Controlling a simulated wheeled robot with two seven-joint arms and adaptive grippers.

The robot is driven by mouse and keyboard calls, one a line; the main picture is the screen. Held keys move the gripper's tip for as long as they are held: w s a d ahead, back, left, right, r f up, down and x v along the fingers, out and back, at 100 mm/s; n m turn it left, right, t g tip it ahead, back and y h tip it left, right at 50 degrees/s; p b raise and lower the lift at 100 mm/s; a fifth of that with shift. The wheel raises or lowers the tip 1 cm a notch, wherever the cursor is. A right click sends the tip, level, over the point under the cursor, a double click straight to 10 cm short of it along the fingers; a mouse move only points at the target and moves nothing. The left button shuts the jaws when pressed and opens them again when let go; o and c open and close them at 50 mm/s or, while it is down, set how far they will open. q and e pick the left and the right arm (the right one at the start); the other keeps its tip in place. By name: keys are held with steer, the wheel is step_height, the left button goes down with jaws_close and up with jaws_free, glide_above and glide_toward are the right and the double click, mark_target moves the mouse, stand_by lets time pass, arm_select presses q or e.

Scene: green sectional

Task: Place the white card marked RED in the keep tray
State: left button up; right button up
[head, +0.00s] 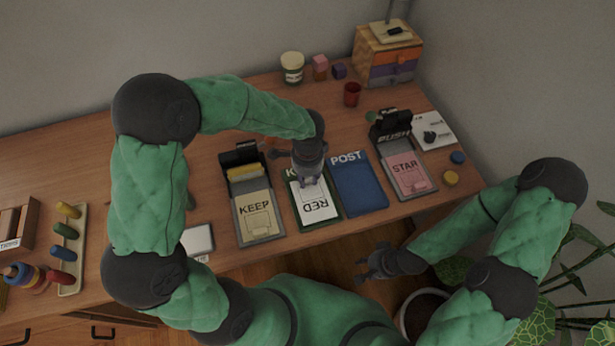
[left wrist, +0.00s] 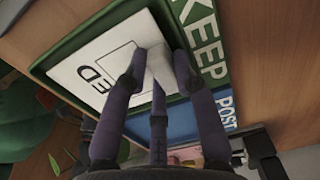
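The white card marked RED (head: 320,209) lies over the green keep tray (head: 333,222), its face up and the lettering upside down in the head view. In the left wrist view the card (left wrist: 85,72) lies inside the tray's rim beside the KEEP lettering (left wrist: 203,45). My left gripper (head: 309,181) is above the card, fingers pointing down. In the left wrist view its fingertips (left wrist: 160,62) are on both sides of a raised pale grip on the card, and seem to touch it. My right gripper (head: 372,265) is empty and open, off the table's front edge.
A blue POST tray (head: 358,186) adjoins on the right. A grey tray with a yellow KEEP card (head: 257,214) is to the left, and one with a pink STAR card (head: 406,173) further right. A red cup (head: 352,94) stands behind.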

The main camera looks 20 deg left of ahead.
arm_select(q)
steer(key=shift+o, duration=0.2)
steer(key=shift+s+f, duration=0.1)
steer(key=shift+f, duration=0.55)
steer(key=shift+r, duration=0.15)
step_height(320, 180, up, 14)
steer(key=p, duration=0.5)
steer(key=shift+f+p, duration=0.2)
steer(key=shift+p, duration=0.2)
